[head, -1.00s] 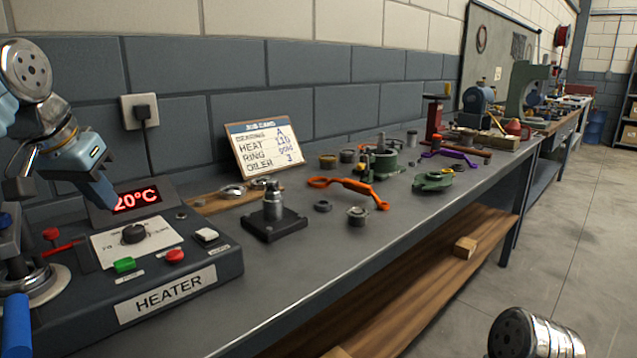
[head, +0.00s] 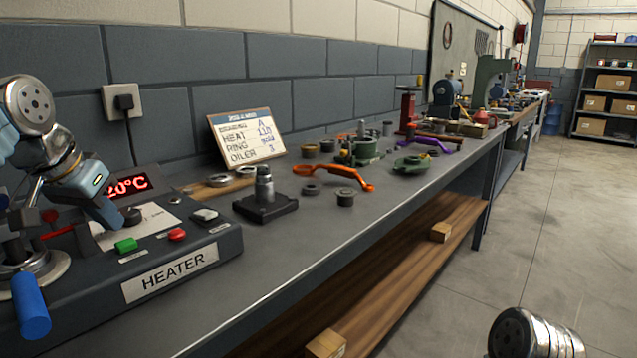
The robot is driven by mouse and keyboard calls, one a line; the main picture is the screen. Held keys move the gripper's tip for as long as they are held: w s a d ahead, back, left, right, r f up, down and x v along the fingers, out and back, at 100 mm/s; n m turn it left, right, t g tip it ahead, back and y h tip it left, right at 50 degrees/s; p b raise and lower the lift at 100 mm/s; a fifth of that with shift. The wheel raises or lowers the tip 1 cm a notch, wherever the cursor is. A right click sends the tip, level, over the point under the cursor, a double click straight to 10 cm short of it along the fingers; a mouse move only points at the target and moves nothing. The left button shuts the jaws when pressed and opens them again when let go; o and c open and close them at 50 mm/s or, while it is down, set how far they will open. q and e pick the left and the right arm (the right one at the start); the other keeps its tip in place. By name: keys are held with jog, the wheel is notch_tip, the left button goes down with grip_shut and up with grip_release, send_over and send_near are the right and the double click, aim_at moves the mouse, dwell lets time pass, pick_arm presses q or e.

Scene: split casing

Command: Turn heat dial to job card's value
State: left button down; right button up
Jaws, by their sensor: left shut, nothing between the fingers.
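The heat dial (head: 131,216) is a small black knob on the white scale plate of the heater (head: 190,243). The heater's red display (head: 128,186) reads 20°C, its left edge partly covered by my gripper. The job card (head: 247,138) leans on the wall behind the bench; its HEAT line looks like 110, but the digits are blurred. My left gripper (head: 116,224) is shut and empty, pointing down with its tips right beside the dial. I cannot tell whether they touch it. The gripper hides part of the scale and the dial's left side. My right gripper is out of view.
A black-based metal post (head: 265,195) stands right of the heater. An orange tool (head: 338,175) and rings lie farther along the bench.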

pick_arm(q)
jog(key=shift+w+p, duration=0.15)
jog(key=shift+p, duration=0.2)
dwell(0.7)
dwell(0.3)
jog(key=shift+s, duration=0.3)
jog(key=shift+r, duration=0.2)
notch_tip(320, 180, up, 4)
jog(key=shift+r+p, duration=0.1)
jog(key=shift+p, duration=1)
jog(key=shift+s+r, duration=0.1)
jog(key=shift+r, duration=0.6)
